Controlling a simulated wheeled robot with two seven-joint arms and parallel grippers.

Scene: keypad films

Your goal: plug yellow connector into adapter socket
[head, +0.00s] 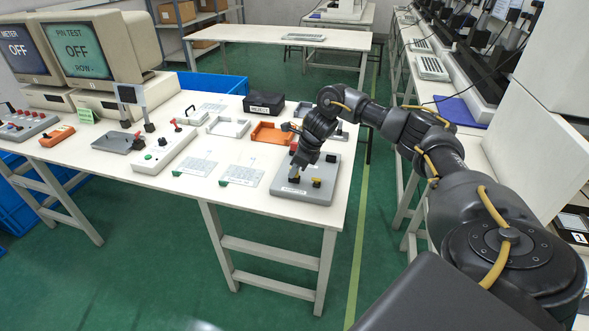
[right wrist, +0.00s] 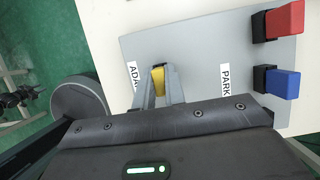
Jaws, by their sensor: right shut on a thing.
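The grey board (head: 327,194) stands at the right front of the white table, with an ADAPTER label near its front edge. My right gripper (head: 294,174) is low over the board, just behind that label. In the right wrist view, the gripper (right wrist: 159,90) is shut on the yellow connector (right wrist: 158,79), between the ADAPTER and PARK labels. The gripper body hides what is under the connector, so I cannot tell whether it is seated in a socket. Another small yellow part (head: 316,183) shows on the board right of the fingers. My left gripper is not in view.
Red (right wrist: 284,21) and blue (right wrist: 282,83) connectors stand on the board beyond the PARK label. An orange tray (head: 271,133) and a black box (head: 264,103) lie behind the board. A white switch box (head: 164,151) is to the left. Bare tabletop lies along the front edge.

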